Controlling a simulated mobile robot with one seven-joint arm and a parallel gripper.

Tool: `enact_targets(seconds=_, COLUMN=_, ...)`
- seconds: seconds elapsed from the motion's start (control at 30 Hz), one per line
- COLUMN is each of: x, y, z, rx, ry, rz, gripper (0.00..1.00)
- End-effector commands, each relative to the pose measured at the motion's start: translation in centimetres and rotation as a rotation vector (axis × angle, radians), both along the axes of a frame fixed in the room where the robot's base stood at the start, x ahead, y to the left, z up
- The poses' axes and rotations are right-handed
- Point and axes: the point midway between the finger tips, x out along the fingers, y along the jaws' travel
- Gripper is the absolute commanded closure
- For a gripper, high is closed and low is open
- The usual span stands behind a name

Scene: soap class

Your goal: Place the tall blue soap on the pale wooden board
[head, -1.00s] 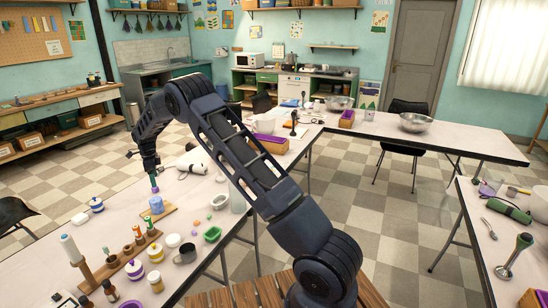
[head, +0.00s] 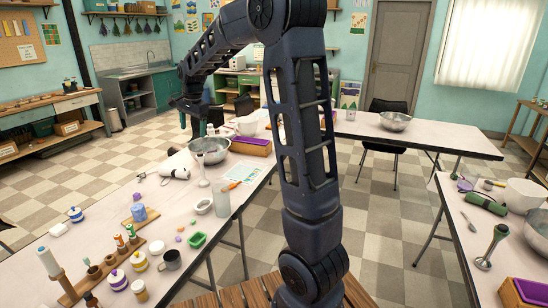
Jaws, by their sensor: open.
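The tall blue soap (head: 139,213) is a small blue block standing on the pale wooden board (head: 152,215), on the long white table at the left. A small purple piece (head: 137,196) shows at its top and seems to rest on it. My gripper (head: 190,109) is open and raised above the table's far part, up and to the right of the board, well apart from the soap. Its fingertips are small and dark, and nothing shows held between them.
My arm hides part of the table behind.

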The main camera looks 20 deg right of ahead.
Motion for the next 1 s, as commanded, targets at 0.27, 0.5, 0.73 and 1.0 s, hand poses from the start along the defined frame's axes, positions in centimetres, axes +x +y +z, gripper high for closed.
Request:
enact_targets(seconds=0.27, x=-8.0, y=-6.5, z=3.6, rx=-0.035, ry=-0.077, rz=0.183, gripper=0.23)
enact_targets(seconds=0.5, x=-15.3, y=-10.8, z=4.9, rx=-0.086, ry=-0.140, rz=0.347, gripper=0.23)
enact_targets(seconds=0.73, x=-22.3, y=-14.1, z=4.7, rx=-0.151, ry=-0.194, rz=0.499, gripper=0.23)
enact_targets(seconds=1.0, x=-30.2, y=-16.9, z=2.7, rx=-0.245, ry=-0.244, rz=0.674, gripper=0.23)
